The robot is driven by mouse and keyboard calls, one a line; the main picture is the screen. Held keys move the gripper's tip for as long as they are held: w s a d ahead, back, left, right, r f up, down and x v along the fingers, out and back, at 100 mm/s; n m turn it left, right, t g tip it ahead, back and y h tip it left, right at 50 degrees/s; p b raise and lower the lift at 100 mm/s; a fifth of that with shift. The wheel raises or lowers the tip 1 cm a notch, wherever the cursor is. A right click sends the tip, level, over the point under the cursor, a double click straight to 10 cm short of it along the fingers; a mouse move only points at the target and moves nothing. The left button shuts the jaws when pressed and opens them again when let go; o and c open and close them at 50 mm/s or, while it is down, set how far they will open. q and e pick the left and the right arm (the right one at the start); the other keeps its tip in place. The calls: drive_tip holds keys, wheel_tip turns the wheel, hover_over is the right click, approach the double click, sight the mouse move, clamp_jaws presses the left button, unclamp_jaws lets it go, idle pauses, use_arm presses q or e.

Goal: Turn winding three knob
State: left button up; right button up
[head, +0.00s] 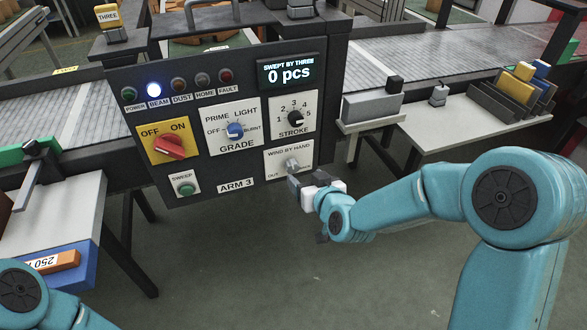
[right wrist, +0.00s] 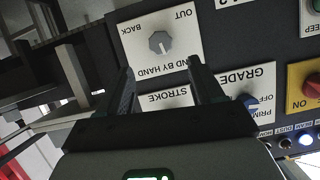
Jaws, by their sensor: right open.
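The grey winding knob (head: 292,164) sits on a white plate marked WIND BY HAND, low on the right of the dark ARM 3 panel (head: 215,168). It also shows in the right wrist view (right wrist: 160,43), upside down, between the BACK and OUT labels. My right gripper (head: 302,184) is open, just below and in front of this knob. In the right wrist view its two fingers (right wrist: 160,68) stand apart, with the knob beyond the gap between their tips and not touched. My left arm (head: 25,295) shows only at the bottom left corner; its gripper is outside the picture.
The panel also carries a red OFF/ON switch (head: 169,146), a blue GRADE knob (head: 235,131), a black STROKE knob (head: 295,118) and a green SWEEP button (head: 186,189). The display (head: 287,73) reads 0 pcs. A white shelf (head: 450,135) stands at right. The floor below is clear.

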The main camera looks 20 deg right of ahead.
sight(294, 168)
drive_tip(key=x, duration=0.8)
drive_tip(key=shift+w+a+f, duration=0.1)
drive_tip(key=shift+w+f, duration=0.05)
drive_tip(key=shift+w, duration=0.05)
drive_tip(key=c, duration=1.1)
